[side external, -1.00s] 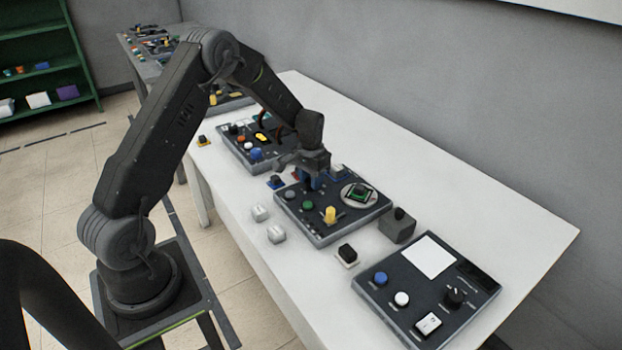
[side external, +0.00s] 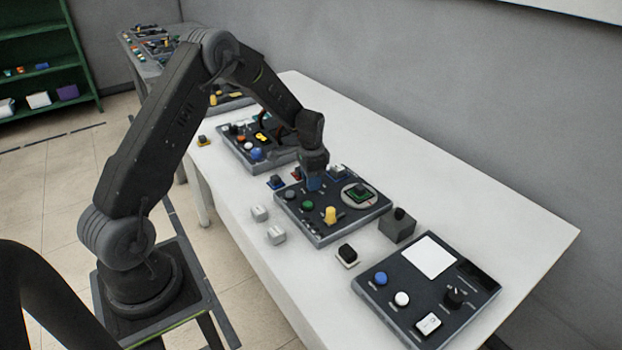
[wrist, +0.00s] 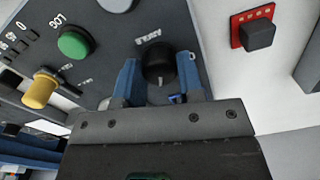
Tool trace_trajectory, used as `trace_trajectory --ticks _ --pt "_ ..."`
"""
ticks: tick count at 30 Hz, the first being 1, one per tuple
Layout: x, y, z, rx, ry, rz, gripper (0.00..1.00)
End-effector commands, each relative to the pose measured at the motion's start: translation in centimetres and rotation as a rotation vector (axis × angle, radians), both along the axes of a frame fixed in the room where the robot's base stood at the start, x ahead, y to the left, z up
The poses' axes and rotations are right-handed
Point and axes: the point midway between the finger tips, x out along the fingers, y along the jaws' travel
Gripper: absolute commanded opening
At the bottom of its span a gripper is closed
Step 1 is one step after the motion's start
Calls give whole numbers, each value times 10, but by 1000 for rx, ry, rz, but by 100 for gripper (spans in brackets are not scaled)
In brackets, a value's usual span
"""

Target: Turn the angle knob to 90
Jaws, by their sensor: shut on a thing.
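The black angle knob (wrist: 158,62) stands on the dark panel (wrist: 105,60) in the wrist view. A short pale mark shows on its side nearest the camera. Blurred lettering is printed beside it, hard to read. My gripper (wrist: 159,72) has its two blue fingers on either side of the knob and is shut on it. In the side external view my gripper (side external: 314,184) reaches down to the middle panel (side external: 318,234) and hides the knob.
On the same panel are a green button (wrist: 74,43) and a yellow knob (wrist: 40,92), left of the fingers. A red plate with a black button (wrist: 257,34) lies off the panel to the right.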

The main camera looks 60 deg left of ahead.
Motion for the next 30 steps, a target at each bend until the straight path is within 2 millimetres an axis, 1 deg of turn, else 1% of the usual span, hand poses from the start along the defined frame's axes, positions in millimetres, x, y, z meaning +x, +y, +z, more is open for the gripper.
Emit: trace_trajectory --ticks 9,10,17,25,28,30 --pt "0 0 0 1 -1 0 11" --pt "0 0 0 1 -1 0 38" --pt "0 0 0 1 -1 0 60" --pt "0 0 1 1 -1 1 60" --pt "1 0 9 1 -2 1 60" --pt "1 0 18 2 -5 1 60"
